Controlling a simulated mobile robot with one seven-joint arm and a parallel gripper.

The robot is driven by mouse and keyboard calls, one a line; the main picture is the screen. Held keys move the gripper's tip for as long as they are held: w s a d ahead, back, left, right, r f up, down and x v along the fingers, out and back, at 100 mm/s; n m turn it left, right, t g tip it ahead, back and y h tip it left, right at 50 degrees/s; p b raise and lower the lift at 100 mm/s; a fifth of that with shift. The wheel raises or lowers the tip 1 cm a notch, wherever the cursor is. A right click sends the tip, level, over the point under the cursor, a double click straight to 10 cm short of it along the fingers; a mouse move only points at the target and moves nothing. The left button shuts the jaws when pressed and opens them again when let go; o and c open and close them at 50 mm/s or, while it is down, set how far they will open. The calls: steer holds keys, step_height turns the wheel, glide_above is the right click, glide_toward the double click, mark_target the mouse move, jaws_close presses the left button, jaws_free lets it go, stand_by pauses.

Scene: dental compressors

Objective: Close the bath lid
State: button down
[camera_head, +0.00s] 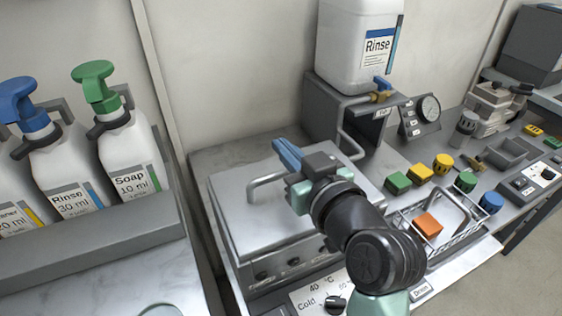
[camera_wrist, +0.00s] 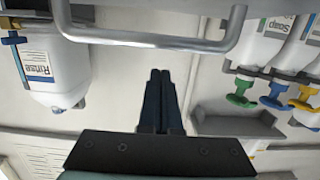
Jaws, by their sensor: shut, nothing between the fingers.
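The bath (camera_head: 285,262) is a grey metal box with knobs on its front, left of centre in the head view. Its silver lid (camera_head: 240,215) lies about flat over the top; I cannot tell whether it is fully seated. A wide bar handle (camera_head: 263,186) spans the lid, partly hidden by my gripper. The handle (camera_wrist: 150,41) also crosses the top of the upside-down wrist view. My gripper (camera_head: 287,155) is shut and empty, above the lid by the handle, its blue fingers pointing toward the back wall. The fingers (camera_wrist: 160,75) appear apart from the bar in the wrist view.
Pump bottles in a grey rack (camera_head: 110,235) stand at left. A Rinse container (camera_head: 352,50) sits on a grey stand (camera_head: 335,115) behind the bath. A wire basket with an orange block (camera_head: 428,225) and several coloured blocks lie at right.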

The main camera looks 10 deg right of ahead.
steer(key=shift+s+d+f+t+b, duration=0.1)
steer(key=shift+s+f+t+b, duration=0.5)
steer(key=shift+b, duration=1.25)
steer(key=shift+s+d+f+t+b, duration=0.1)
steer(key=shift+s+f+t+b, duration=0.2)
steer(key=shift+f+t+b, duration=1)
steer(key=b, duration=0.4)
steer(key=shift+s+r+y, duration=0.25)
steer(key=shift+s+y, duration=0.05)
steer(key=shift+r, duration=0.1)
